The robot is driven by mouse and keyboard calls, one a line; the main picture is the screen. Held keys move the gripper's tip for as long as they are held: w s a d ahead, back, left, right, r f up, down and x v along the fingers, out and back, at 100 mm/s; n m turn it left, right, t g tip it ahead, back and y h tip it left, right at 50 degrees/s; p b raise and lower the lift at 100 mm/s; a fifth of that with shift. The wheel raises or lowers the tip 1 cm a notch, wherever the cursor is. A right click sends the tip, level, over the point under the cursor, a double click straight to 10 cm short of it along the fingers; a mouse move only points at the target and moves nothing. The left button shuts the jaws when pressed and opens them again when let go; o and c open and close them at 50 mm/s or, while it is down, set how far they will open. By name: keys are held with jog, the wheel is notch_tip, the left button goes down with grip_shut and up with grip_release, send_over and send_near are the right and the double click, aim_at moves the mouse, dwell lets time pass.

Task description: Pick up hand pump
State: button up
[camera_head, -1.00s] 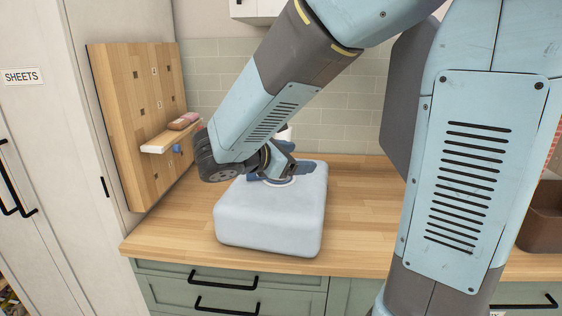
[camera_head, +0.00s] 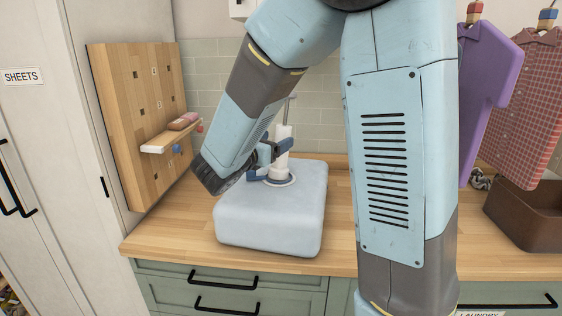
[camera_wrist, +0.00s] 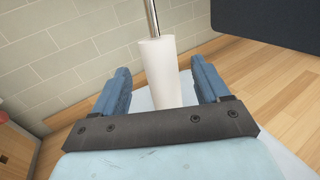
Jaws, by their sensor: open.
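The hand pump (camera_head: 283,150) has a white cylindrical body with a thin metal rod on top. It stands upright above a pale blue-grey block (camera_head: 268,226) on the wooden counter. In the wrist view the pump's white body (camera_wrist: 161,72) shows between the two blue fingers of my gripper (camera_wrist: 163,84), with a gap on each side. My gripper (camera_head: 268,155) is open around or just in front of the pump; I cannot tell how deep the pump sits between the fingers. The pump's lower end is partly hidden by a finger.
A wooden pegboard with a shelf (camera_head: 170,138) and a small pink item stands at left. A tiled wall (camera_head: 330,110) is behind. A brown basin (camera_head: 528,218) and hanging shirts (camera_head: 485,90) are at right. The counter right of the block is partly hidden by my arm.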

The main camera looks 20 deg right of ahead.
aim_at(285, 136)
jog(key=shift+f+x, duration=0.15)
jog(key=shift+x, duration=1.4)
jog(key=shift+f+x, duration=0.15)
jog(key=shift+x, duration=1.35)
grip_shut()
